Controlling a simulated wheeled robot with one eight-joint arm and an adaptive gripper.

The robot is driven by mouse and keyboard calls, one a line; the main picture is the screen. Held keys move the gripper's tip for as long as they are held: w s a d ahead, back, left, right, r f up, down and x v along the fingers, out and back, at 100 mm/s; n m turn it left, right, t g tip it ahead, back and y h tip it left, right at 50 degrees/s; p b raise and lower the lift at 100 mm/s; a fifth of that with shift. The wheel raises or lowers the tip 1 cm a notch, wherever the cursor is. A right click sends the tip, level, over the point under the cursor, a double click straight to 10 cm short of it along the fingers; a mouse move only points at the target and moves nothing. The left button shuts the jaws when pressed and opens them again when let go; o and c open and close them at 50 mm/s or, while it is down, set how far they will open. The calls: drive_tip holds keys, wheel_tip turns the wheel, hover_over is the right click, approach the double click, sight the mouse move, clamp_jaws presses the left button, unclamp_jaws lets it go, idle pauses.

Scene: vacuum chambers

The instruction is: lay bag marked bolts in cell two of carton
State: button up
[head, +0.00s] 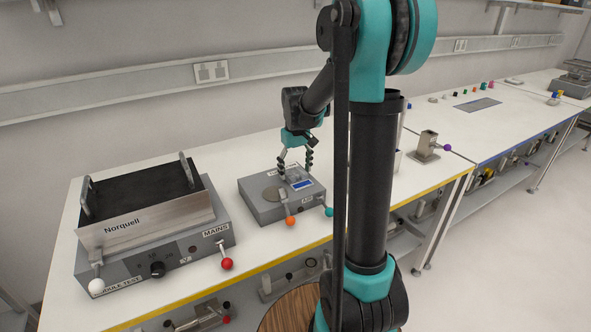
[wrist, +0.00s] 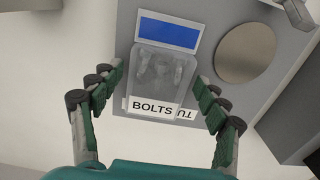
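The clear bag marked BOLTS (wrist: 163,75) lies on top of a grey box-shaped device, beside a blue display and a round metal plate. Its white label faces my side in the wrist view, and small parts show through the plastic. In the head view the bag (head: 296,176) is small and partly behind my fingers. My gripper (wrist: 159,80) is open, with one finger on each side of the bag and a gap at the left. In the head view my gripper (head: 295,163) is pointed down over the device. I see no carton with cells in either view.
The grey device (head: 262,207) has orange and teal knobs at its front. A larger Norquell unit (head: 150,245) with a raised black tray stands to the left. A small metal fixture with a purple knob (head: 428,146) stands to the right. The white bench is clear between them.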

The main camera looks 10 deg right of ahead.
drive_tip(key=shift+o, duration=0.2)
wheel_tip(320, 180, up, 11)
drive_tip(key=shift+r, duration=0.2)
drive_tip(key=shift+o, duration=0.6)
drive_tip(key=shift+r, duration=0.25)
drive_tip(key=shift+o, duration=1.3)
drive_tip(key=shift+a+r, duration=0.1)
drive_tip(key=shift+r, duration=0.1)
drive_tip(key=s+a+r+n+t+h, duration=0.15)
drive_tip(key=a+n, duration=0.25)
drive_tip(key=n, duration=0.5)
drive_tip(key=a+r+n+h, duration=0.2)
drive_tip(key=a+n+h, duration=0.1)
drive_tip(key=n, duration=0.6)
hover_over(287, 173)
wheel_tip(287, 173, down, 11)
drive_tip(key=shift+f, duration=0.1)
drive_tip(key=shift+w+x, duration=0.15)
drive_tip(key=shift+x, duration=1.15)
drive_tip(key=shift+w+x, duration=0.1)
drive_tip(key=shift+x, duration=1.15)
